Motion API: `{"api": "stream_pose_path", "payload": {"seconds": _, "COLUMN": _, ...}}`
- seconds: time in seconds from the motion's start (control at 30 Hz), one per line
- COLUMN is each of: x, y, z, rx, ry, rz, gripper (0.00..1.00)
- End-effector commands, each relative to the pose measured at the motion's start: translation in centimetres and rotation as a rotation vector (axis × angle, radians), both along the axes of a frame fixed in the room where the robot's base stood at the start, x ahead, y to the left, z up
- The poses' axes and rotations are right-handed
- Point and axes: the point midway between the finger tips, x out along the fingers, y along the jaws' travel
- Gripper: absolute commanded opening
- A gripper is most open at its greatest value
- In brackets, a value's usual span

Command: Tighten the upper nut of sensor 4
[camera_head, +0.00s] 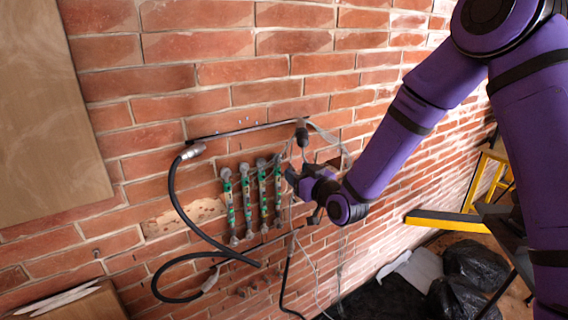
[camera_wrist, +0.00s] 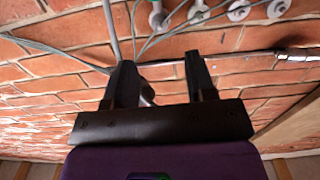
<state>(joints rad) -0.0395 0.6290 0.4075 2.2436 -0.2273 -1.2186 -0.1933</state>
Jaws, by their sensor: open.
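Several slim vertical sensors (camera_head: 245,200) with green-marked bodies hang side by side on the brick wall in the head view. No numbers can be read; the rightmost (camera_head: 278,195) is closest to my gripper. Round grey nuts (camera_wrist: 198,12) at sensor ends show along the top edge of the wrist view, the leftmost nut (camera_wrist: 157,20) lying above the gap between my fingers. My gripper (camera_head: 293,177) is to the right of the sensors. In the wrist view its fingers (camera_wrist: 158,68) are apart, with no nut between them. A small grey cylinder partly shows behind the left finger.
Grey cables (camera_wrist: 58,50) cross the wall close to my fingers. A black hose (camera_head: 175,205) with a metal end curves left of the sensors. A wooden board (camera_head: 45,110) is at left. A yellow-edged object (camera_head: 440,220) and black bags (camera_head: 470,265) are at lower right.

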Motion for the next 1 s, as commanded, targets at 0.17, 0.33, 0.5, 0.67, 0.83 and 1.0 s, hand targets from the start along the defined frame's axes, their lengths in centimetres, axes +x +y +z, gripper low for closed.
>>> {"api": "stream_pose_path", "payload": {"seconds": 0.17, "x": 2.8, "y": 1.9, "z": 0.0, "rx": 0.002, "ry": -0.001, "rz": 0.000, "gripper": 0.51}}
{"api": "stream_pose_path", "payload": {"seconds": 0.33, "x": 4.9, "y": 3.3, "z": 0.0, "rx": 0.002, "ry": 0.002, "rz": 0.000, "gripper": 0.51}}
{"api": "stream_pose_path", "payload": {"seconds": 0.5, "x": 6.3, "y": 4.3, "z": 0.0, "rx": 0.003, "ry": 0.001, "rz": 0.000, "gripper": 0.51}}
{"api": "stream_pose_path", "payload": {"seconds": 0.67, "x": 6.7, "y": 4.5, "z": 0.0, "rx": 0.002, "ry": 0.002, "rz": 0.000, "gripper": 0.51}}
{"api": "stream_pose_path", "payload": {"seconds": 0.83, "x": 6.7, "y": 4.5, "z": 0.0, "rx": 0.002, "ry": 0.002, "rz": 0.000, "gripper": 0.51}}
{"api": "stream_pose_path", "payload": {"seconds": 1.0, "x": 6.7, "y": 4.5, "z": 0.0, "rx": 0.002, "ry": 0.002, "rz": 0.000, "gripper": 0.25}}
